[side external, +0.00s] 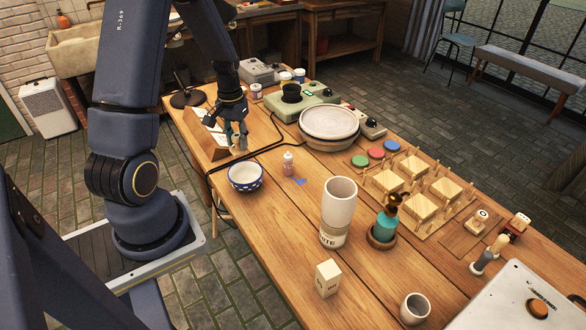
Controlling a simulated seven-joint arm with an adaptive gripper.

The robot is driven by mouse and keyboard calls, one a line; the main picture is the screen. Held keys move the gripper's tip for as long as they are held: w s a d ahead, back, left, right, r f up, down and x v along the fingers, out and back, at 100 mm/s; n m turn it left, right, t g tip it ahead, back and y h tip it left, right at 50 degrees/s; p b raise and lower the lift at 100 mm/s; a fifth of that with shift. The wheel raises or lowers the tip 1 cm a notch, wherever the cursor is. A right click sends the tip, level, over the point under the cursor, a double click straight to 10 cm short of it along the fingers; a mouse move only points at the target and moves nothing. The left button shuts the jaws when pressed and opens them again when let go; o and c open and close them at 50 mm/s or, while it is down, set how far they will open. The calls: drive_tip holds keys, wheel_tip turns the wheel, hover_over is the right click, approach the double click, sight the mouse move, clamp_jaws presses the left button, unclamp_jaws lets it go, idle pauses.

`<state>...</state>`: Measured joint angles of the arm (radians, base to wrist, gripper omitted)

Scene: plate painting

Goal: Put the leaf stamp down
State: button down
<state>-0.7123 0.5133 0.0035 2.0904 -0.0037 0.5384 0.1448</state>
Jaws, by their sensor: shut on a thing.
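My gripper (237,143) is at the far left edge of the table, in front of a tilted wooden stand with white cards (210,122). At the right, a stamp-like piece (480,217) stands on a wooden board (458,238). A piece with a cream handle (500,243) stands beside it. No leaf pattern can be made out on any of them.
Black cables (225,166) run close by. A plate on a round turntable (329,124), a tall cup (339,200) and a teal bottle (386,228) stand farther right. Bare wood lies between them.

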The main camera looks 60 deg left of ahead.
drive_tip(key=shift+s+d+r, duration=0.35)
drive_tip(key=shift+s+r, duration=0.05)
drive_tip(key=shift+s, duration=0.25)
drive_tip(key=shift+n, duration=0.5)
drive_tip(key=shift+w+n, duration=0.3)
drive_tip(key=shift+n, duration=0.1)
drive_tip(key=w+d+f+m, duration=0.1)
drive_tip(key=w+d+f, duration=0.1)
drive_tip(key=w+d, duration=0.35)
drive_tip(key=w+d+f, duration=0.3)
drive_tip(key=d, duration=0.5)
drive_tip(key=shift+m, duration=0.3)
drive_tip(key=f, duration=0.2)
drive_tip(key=d+f, duration=0.1)
drive_tip(key=f, duration=0.4)
drive_tip(key=shift+w+d+f, duration=0.2)
drive_tip(key=shift+w, duration=0.05)
drive_tip(key=shift+f, duration=0.15)
drive_tip(key=shift+f, duration=0.15)
